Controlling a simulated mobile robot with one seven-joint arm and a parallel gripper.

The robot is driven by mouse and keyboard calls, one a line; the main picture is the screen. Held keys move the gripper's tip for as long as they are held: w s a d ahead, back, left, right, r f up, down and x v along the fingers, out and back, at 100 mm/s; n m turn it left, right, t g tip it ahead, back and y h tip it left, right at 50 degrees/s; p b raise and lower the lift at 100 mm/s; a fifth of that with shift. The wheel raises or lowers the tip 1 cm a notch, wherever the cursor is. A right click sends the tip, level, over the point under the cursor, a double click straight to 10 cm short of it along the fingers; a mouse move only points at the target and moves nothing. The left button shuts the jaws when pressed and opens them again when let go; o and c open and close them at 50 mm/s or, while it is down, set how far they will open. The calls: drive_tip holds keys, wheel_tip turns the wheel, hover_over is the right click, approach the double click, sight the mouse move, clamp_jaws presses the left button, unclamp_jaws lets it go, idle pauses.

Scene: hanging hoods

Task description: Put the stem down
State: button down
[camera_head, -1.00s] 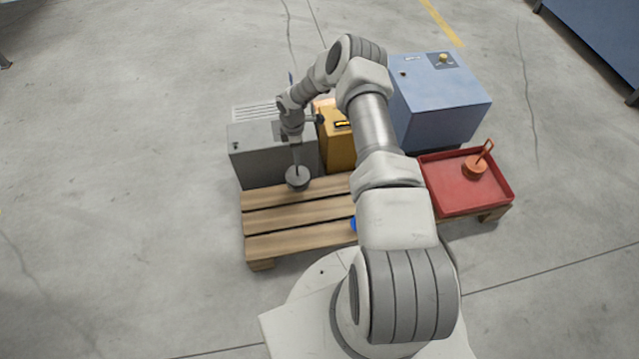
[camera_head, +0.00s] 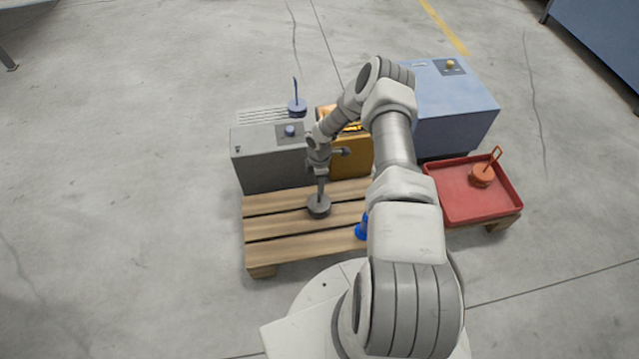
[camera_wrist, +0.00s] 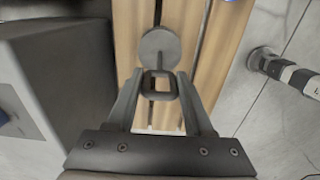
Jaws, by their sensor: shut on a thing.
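The stem is a dark grey rod with a round disc base (camera_head: 319,207) and a loop handle; it also shows in the wrist view (camera_wrist: 160,46). My gripper (camera_head: 320,176) is above the wooden pallet (camera_head: 275,222) in the head view. In the wrist view my gripper (camera_wrist: 163,80) is shut on the stem's loop handle, with the disc beyond the fingertips. The stem hangs about upright over the pallet's slats. I cannot tell whether the disc touches the wood.
A grey cabinet (camera_head: 265,172) with a blue stemmed piece (camera_head: 297,106) at its back, a yellow box (camera_head: 352,160) and a blue cabinet (camera_head: 455,105) stand behind. A blue object (camera_head: 361,231) is on the pallet. A red tray (camera_head: 455,208) holds an orange handled piece (camera_head: 482,176).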

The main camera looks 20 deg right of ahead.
drive_tip(key=shift+c, duration=1.4)
unclamp_jaws()
drive_tip(key=shift+f, duration=0.1)
